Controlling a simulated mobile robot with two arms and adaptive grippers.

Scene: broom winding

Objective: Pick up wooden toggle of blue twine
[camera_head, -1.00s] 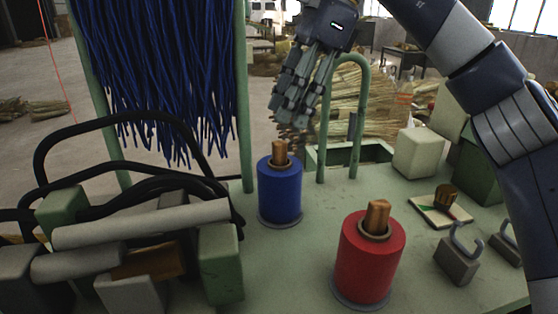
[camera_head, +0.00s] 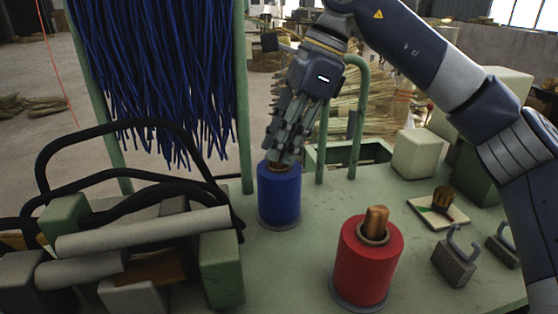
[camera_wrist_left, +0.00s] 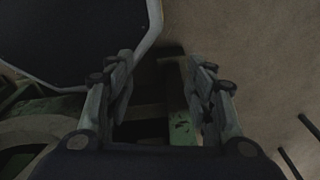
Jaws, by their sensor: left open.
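The blue twine spool (camera_head: 279,198) stands upright on the green bench top, in the middle of the head view. Its wooden toggle (camera_head: 277,167) sticks out of the top and is mostly hidden by my right gripper. My right gripper (camera_head: 283,158) points down with its fingertips at the toggle, just over the spool. Whether its fingers have closed on the toggle cannot be seen. My left gripper is not in the head view. In the left wrist view my left gripper (camera_wrist_left: 162,95) is open and empty, with dark machine parts and floor beyond its fingers.
A red twine spool (camera_head: 366,262) with its own wooden toggle (camera_head: 376,222) stands to the right. Green posts and a tube hoop (camera_head: 361,110) rise behind. Black tubes and rollers (camera_head: 145,232) crowd the left. Metal hooks (camera_head: 455,262) sit at right.

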